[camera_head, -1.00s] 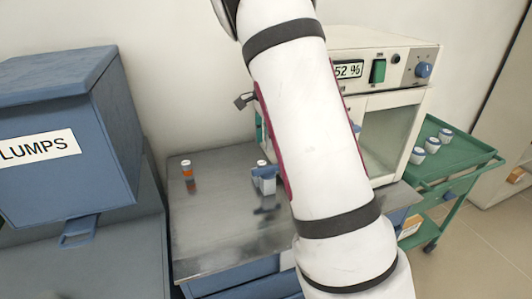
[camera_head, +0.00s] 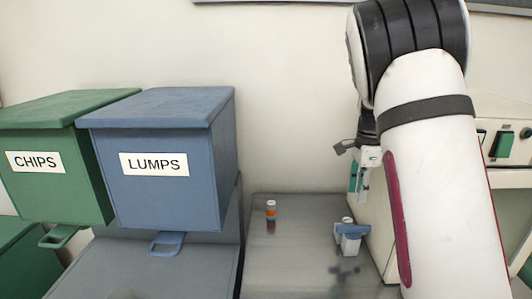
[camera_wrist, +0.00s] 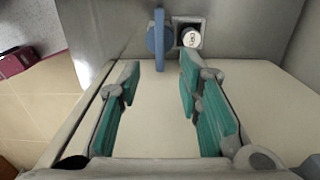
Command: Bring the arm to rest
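My gripper (camera_head: 360,178) hangs pointing down at the end of my white arm, above and near the blue-and-white holder on the bench. In the wrist view my gripper (camera_wrist: 160,72) has its two teal-padded fingers well apart, with nothing between them. The blue-and-white holder (camera_head: 352,240) stands on the metal bench (camera_head: 290,262) with a white-capped vial (camera_head: 347,220) in or at it. The white cap (camera_wrist: 190,38) also shows beyond the fingertips in the wrist view, beside a blue part (camera_wrist: 157,42). My arm hides much of the right side in the head view.
An orange-and-white vial (camera_head: 271,211) stands on the bench to the left. Blue LUMPS (camera_head: 160,202) and green CHIPS (camera_head: 55,198) bins stand further left. A white cabinet with a green switch (camera_head: 501,145) is at the right, partly behind my arm. Bare bench lies between vial and holder.

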